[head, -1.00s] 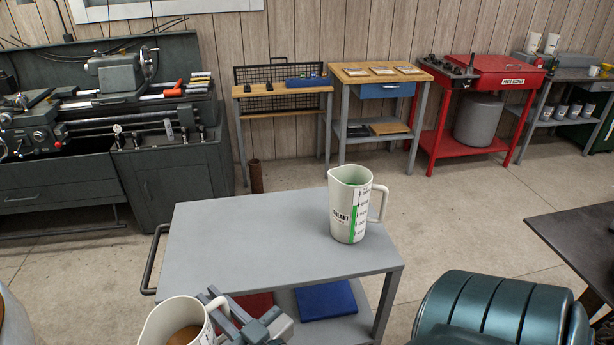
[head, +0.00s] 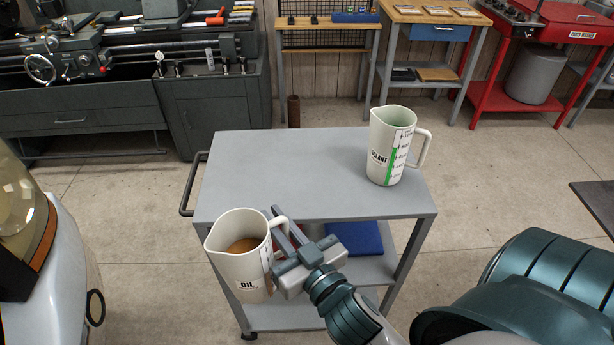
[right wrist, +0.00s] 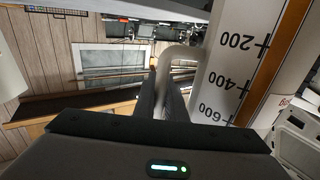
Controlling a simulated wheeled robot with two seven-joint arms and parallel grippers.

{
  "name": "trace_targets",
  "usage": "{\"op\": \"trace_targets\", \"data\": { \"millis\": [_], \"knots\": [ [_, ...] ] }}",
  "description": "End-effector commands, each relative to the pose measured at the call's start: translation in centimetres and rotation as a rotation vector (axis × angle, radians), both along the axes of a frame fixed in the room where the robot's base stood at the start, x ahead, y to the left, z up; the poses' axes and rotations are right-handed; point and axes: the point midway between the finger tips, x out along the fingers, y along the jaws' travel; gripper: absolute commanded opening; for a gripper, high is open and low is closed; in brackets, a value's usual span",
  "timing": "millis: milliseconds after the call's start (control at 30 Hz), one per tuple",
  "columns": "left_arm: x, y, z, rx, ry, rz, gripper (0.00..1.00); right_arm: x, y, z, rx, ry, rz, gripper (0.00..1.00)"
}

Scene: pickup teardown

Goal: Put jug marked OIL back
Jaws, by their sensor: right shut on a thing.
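The white jug marked OIL (head: 240,262) holds brown liquid and is at the near left of the grey cart in the head view. My right gripper (head: 281,228) is shut on its handle. The jug looks roughly upright, in front of the cart top's near edge. In the right wrist view the fingers (right wrist: 164,98) are at the jug's handle, and the jug's side (right wrist: 238,60) shows a printed scale. The grey cart (head: 290,170) has a bare middle and left on its top. My left gripper is not in view.
A second white jug (head: 388,150), with a green stripe and partly readable lettering, stands at the cart top's right end. A blue item (head: 352,238) lies on the lower shelf. A rounded pale machine (head: 60,270) is at the left. A workbench and red parts washer (head: 560,50) stand behind.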

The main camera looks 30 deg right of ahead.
Motion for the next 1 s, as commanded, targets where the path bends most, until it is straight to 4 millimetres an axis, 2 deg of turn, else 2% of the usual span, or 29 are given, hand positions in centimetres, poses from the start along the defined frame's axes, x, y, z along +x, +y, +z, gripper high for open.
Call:
{"op": "trace_targets", "data": {
  "millis": [33,133,267,367,567,700,900,1000],
  "knots": [
    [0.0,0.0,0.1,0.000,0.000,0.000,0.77,0.2,-0.2,0.3,0.001,-0.005,-0.004,0.00],
    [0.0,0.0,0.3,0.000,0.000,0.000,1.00,0.9,-1.0,0.6,0.001,-0.006,-0.023,0.00],
    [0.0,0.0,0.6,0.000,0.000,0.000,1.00,2.5,-2.9,1.2,0.001,-0.008,-0.066,0.00],
    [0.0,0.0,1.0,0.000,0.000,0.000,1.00,4.3,-5.2,2.1,0.000,-0.009,-0.116,0.00],
    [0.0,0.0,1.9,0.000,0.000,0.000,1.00,8.1,-11.2,4.6,0.001,-0.010,-0.246,0.00],
    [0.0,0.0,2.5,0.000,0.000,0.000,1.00,10.5,-15.9,6.8,0.001,-0.010,-0.345,0.00],
    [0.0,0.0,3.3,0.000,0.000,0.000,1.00,12.8,-21.9,9.6,0.002,-0.007,-0.469,0.00],
    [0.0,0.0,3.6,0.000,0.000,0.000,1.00,13.4,-24.0,10.6,0.000,-0.007,-0.511,0.00]
  ]
}}
